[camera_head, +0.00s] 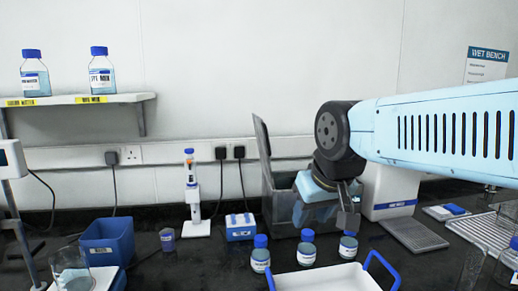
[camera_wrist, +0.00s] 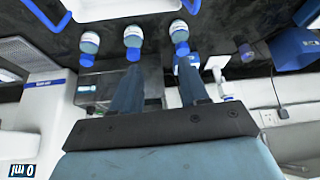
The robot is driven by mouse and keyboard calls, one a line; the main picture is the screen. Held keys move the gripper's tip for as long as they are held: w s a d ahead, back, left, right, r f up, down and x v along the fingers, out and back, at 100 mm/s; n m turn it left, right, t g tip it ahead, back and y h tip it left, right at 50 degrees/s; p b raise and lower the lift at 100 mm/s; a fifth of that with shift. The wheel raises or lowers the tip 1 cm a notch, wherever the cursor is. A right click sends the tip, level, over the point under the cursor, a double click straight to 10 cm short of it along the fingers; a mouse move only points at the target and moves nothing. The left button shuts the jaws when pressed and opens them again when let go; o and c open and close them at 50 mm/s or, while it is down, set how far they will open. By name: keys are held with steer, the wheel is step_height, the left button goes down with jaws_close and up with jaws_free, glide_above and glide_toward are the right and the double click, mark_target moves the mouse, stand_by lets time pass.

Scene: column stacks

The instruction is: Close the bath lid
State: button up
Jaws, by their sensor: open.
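The bath (camera_head: 281,208) is a grey metal box at the back middle of the bench in the head view. Its lid (camera_head: 262,150) stands nearly upright at the left side of the box, so the bath is open. My gripper (camera_head: 326,214) is over the right part of the bath, to the right of the lid and apart from it, and hides part of the box. In the wrist view my gripper (camera_wrist: 158,70) has its two fingers apart with nothing held between them. The metal box (camera_wrist: 92,88) shows there behind the fingers; the lid is not clear in that view.
Several blue-capped bottles (camera_head: 307,248) stand in front of the bath. A white tray (camera_head: 325,279) with blue handles is nearer. A white device (camera_head: 392,190) stands right of the bath. A blue rack (camera_head: 240,228) and a pipette stand (camera_head: 194,228) are to its left.

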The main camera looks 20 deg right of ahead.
steer(key=w+a+r+g, duration=0.1)
steer(key=w+r, duration=0.2)
steer(key=w, duration=0.1)
steer(key=w+a+r+n+g+h, duration=0.1)
steer(key=w+r, duration=0.3)
steer(key=w+a+r+g, duration=0.1)
steer(key=w+r, duration=0.3)
steer(key=shift+a+r+n+h, duration=0.1)
steer(key=shift+r+n+h, duration=0.1)
steer(key=shift+n+h, duration=0.15)
jaws_close()
steer(key=w+a+r+g+h, duration=0.1)
steer(key=w+a+r+h, duration=0.1)
steer(key=w+a+r, duration=0.4)
steer(key=w+a+r+g+h, duration=0.1)
steer(key=w+a+r+h, duration=0.15)
steer(key=w, duration=0.45)
steer(key=d+f+y, duration=0.1)
steer(key=d+f, duration=0.6)
steer(key=f, duration=0.2)
steer(key=shift+w+d, duration=0.3)
steer(key=shift+d, duration=0.1)
